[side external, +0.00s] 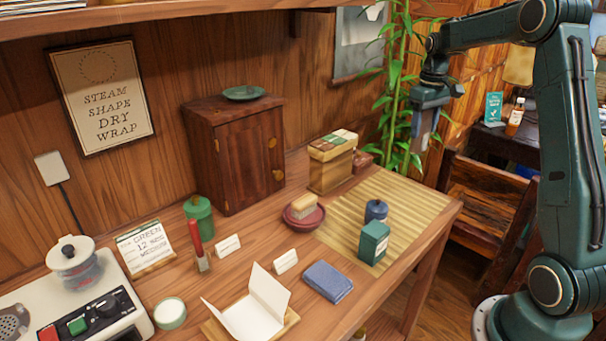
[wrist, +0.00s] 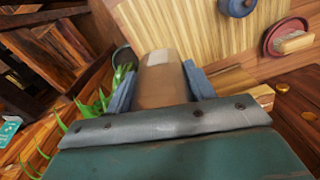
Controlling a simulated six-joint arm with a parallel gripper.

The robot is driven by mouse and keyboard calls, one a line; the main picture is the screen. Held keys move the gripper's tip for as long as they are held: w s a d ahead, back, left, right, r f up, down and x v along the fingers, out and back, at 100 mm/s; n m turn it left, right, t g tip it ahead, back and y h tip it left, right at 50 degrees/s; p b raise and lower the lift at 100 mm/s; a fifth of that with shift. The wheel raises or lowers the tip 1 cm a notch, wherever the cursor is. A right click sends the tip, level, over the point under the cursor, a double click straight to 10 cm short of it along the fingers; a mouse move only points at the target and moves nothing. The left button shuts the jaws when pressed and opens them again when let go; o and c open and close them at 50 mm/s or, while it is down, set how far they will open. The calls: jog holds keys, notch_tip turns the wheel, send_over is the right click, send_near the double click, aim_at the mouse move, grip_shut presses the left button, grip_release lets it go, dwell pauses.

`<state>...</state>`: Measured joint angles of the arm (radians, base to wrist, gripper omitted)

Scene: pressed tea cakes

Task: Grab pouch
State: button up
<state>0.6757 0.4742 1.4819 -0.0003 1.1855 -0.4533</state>
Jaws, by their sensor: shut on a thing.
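A tan-brown pouch (wrist: 165,90) with a pale patch near its far end fills the space between the two blue fingers of my gripper (wrist: 160,76) in the wrist view. My gripper is shut on it. In the side view my gripper (side external: 425,122) hangs high at the upper right, beyond the table's right end and in front of the bamboo plant. Only a narrow brownish strip of the pouch (side external: 426,136) shows there between the fingers. The pouch is held clear of the table.
A woven mat (side external: 412,203) covers the table's right end. A box with a checkered top (side external: 332,160) and a wooden cabinet (side external: 236,155) stand behind. A bench (side external: 490,200) is at right.

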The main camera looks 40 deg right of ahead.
jog(key=shift+r, duration=2.4)
